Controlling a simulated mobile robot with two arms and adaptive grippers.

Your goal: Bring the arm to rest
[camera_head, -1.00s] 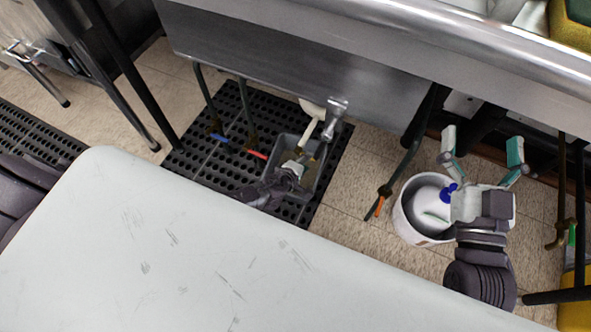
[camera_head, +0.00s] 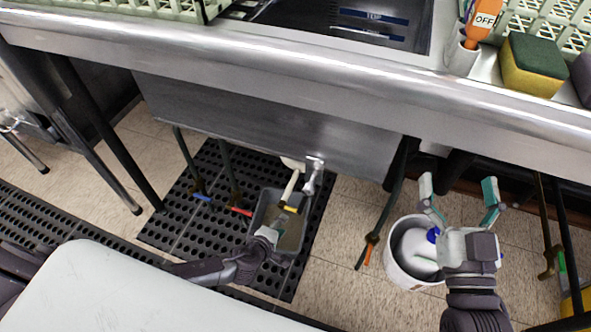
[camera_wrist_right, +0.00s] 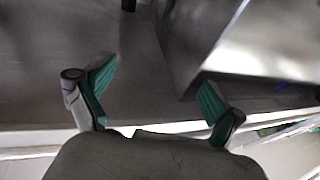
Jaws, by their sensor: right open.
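My right gripper (camera_head: 459,197) is open and empty in the head view, with its teal-padded fingers spread apart. It is above and just right of the white bucket (camera_head: 398,268). In the right wrist view its two fingers (camera_wrist_right: 152,95) are wide apart with nothing between them. My left gripper (camera_head: 281,222) reaches over the grey tub (camera_head: 292,244) on the floor, below the metal drain pipe (camera_head: 313,177). Its fingertips are small and partly hidden, so I cannot tell whether they are open or shut.
The steel sink counter (camera_head: 300,70) spans the top, with a sponge (camera_head: 533,65) on it. A white jug (camera_head: 420,250) with a blue cap is in the bucket. The tub stands on a black floor mat (camera_head: 190,222). Hoses and table legs hang nearby.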

